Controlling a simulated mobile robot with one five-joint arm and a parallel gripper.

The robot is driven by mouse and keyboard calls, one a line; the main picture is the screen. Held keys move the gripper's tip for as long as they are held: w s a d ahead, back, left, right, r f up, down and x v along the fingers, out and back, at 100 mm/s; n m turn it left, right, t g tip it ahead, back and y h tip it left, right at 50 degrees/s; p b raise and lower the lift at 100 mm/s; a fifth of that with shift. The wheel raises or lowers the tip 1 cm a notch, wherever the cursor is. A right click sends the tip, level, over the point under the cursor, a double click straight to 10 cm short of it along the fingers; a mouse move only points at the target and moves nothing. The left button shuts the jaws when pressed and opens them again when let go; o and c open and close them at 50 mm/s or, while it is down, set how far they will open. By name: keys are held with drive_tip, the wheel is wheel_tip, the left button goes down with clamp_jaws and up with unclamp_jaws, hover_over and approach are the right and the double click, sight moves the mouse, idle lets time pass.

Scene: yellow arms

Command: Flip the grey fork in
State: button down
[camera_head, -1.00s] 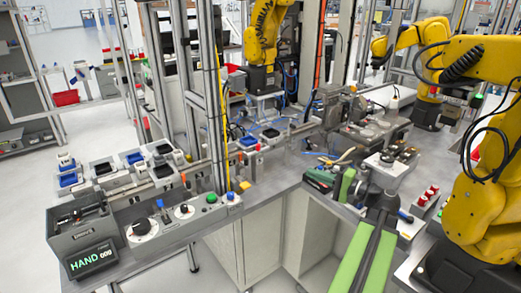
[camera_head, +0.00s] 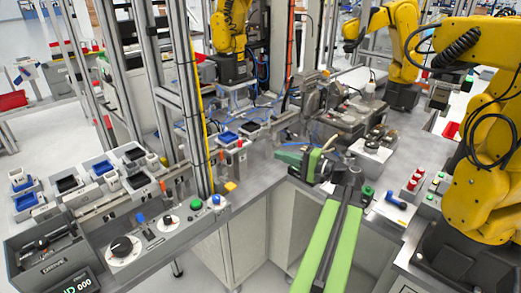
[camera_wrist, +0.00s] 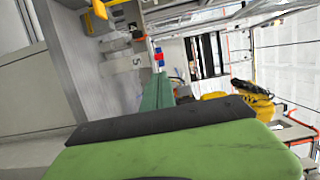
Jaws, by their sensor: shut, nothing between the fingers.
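I cannot surely pick out the grey fork in either view. Small grey upright fixtures (camera_head: 174,182) stand at the left conveyor, beside an orange marker, and more grey blocks (camera_head: 234,158) stand farther along it. My gripper (camera_head: 303,160) is at the end of my green and black arm, over the inner corner of the grey bench. In the wrist view my gripper (camera_wrist: 157,92) shows as a narrow teal jaw beyond a black edge and a large green body. It is shut and empty.
A control panel with a black knob (camera_head: 122,246) and a green button (camera_head: 196,204) is at left. Trays with blue and black inserts (camera_head: 66,184) line the conveyor. A yellow robot arm (camera_head: 480,190) fills the right side. Red-capped buttons (camera_head: 413,180) stand nearby.

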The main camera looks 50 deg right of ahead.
drive_tip(key=w+a, duration=0.1)
drive_tip(key=w, duration=0.7)
drive_tip(key=w+a, duration=0.1)
drive_tip(key=w, duration=0.4)
drive_tip(key=shift+a, duration=0.3)
drive_tip(key=shift+w, duration=0.1)
drive_tip(key=shift+w+d+r, duration=0.1)
drive_tip(key=shift+w+d, duration=0.05)
drive_tip(key=shift+w, duration=1.05)
approach(242, 144)
drive_tip(key=s+d, duration=0.2)
drive_tip(key=s, duration=0.3)
drive_tip(key=shift+w+a+r, duration=0.1)
drive_tip(key=shift+a, duration=0.1)
